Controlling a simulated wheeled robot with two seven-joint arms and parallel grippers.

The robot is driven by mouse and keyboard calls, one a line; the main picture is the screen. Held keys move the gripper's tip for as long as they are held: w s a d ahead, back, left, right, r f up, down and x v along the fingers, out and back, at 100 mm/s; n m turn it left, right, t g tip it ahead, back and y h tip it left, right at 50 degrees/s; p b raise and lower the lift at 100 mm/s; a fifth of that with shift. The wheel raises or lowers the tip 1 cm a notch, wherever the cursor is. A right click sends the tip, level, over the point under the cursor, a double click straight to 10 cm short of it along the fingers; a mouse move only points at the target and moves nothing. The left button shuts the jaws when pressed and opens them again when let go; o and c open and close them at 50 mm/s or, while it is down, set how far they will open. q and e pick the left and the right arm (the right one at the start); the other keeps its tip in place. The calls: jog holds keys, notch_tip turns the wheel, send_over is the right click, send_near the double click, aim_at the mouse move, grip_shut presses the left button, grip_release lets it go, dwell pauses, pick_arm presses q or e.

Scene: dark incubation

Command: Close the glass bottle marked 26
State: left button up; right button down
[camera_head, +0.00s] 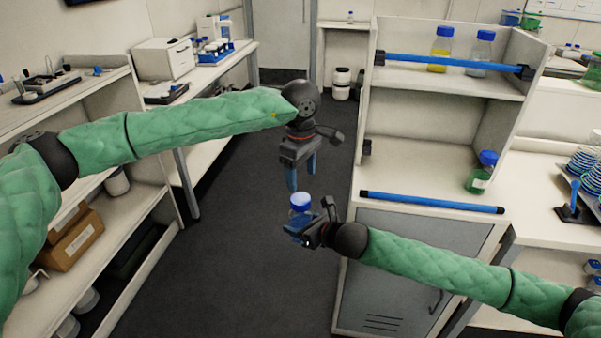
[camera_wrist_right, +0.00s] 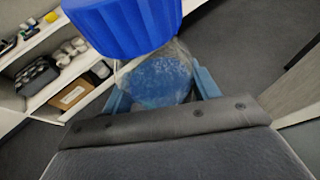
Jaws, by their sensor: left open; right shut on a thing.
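A glass bottle with a blue cap (camera_head: 300,201) is held upright in the air by my right gripper (camera_head: 299,232). In the right wrist view the ribbed blue cap (camera_wrist_right: 125,22) sits at the top of the clear bottle (camera_wrist_right: 160,78), between the blue fingers of my right gripper (camera_wrist_right: 160,88). Whether the cap is tight or loose I cannot tell. No number is readable on it. My left gripper (camera_head: 303,175) is open and empty, pointing down just above the cap, with a small gap between them.
A white shelf unit (camera_head: 440,125) with blue rails stands to the right, with a green-liquid bottle (camera_head: 481,172), a yellow-liquid bottle (camera_head: 441,49) and a clear bottle (camera_head: 480,52) on it. Shelves with a cardboard box (camera_head: 70,242) stand to the left. The floor between is clear.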

aim_at(301, 198)
pick_arm(q)
jog(key=n, duration=0.6)
jog(key=shift+s+a+r+n, duration=0.1)
jog(key=shift+r+n, duration=0.1)
jog(key=shift+n, duration=0.2)
jog(key=n, duration=0.6)
jog(key=shift+n, duration=0.4)
jog(key=shift+f, duration=0.1)
jog(key=shift+f, duration=3.9)
jog(key=c, duration=1)
jog(key=o, duration=1.2)
jog(key=shift+c, duration=0.2)
jog(key=shift+r, duration=0.1)
